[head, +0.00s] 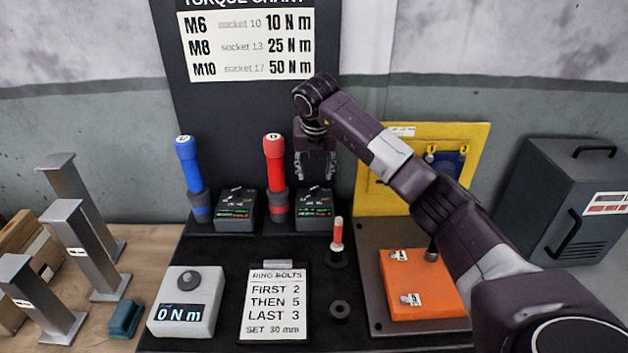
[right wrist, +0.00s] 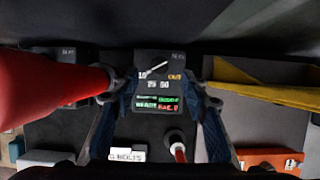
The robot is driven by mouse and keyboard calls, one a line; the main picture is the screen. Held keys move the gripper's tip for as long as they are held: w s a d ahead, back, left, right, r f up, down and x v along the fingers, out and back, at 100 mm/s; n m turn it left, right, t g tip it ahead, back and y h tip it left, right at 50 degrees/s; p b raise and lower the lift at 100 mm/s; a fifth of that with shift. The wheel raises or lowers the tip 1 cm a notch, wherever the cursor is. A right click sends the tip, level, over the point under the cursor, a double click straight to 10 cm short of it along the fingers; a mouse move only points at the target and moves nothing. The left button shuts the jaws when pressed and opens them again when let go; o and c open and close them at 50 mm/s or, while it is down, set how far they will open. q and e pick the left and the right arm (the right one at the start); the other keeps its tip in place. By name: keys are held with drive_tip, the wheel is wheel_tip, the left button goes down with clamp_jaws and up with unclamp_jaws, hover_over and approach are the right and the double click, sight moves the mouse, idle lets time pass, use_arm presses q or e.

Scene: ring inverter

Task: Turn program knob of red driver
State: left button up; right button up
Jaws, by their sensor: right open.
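The red driver (head: 275,172) stands upright in a dark holder on the black bench. Its program box (head: 314,203), with a knob and pointer on top and a small lit display, sits just to its right. My right gripper (head: 315,174) hangs above this box, open and empty. In the right wrist view the box (right wrist: 158,85) lies between the open fingers (right wrist: 160,118), with its white pointer and numbers showing. The red driver (right wrist: 50,85) is close beside the left finger there. My left gripper is not in view.
A blue driver (head: 190,170) and its box (head: 236,210) stand to the left. An orange block (head: 420,285), yellow frame (head: 482,145), torque meter (head: 184,310) and bolt card (head: 275,312) are around. The chart hangs behind.

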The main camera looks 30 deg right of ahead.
sight(314, 188)
drive_tip(key=shift+f+p, duration=0.35)
drive_tip(key=shift+f, duration=0.3)
drive_tip(key=p+x, duration=0.1)
drive_tip(key=x, duration=0.4)
drive_tip(key=shift+w+f, duration=0.1)
drive_tip(key=shift+f, duration=0.15)
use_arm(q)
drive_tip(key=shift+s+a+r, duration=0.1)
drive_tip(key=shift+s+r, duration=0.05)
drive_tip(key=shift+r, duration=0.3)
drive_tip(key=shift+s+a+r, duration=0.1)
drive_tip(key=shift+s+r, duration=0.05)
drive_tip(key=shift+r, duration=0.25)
use_arm(e)
clamp_jaws()
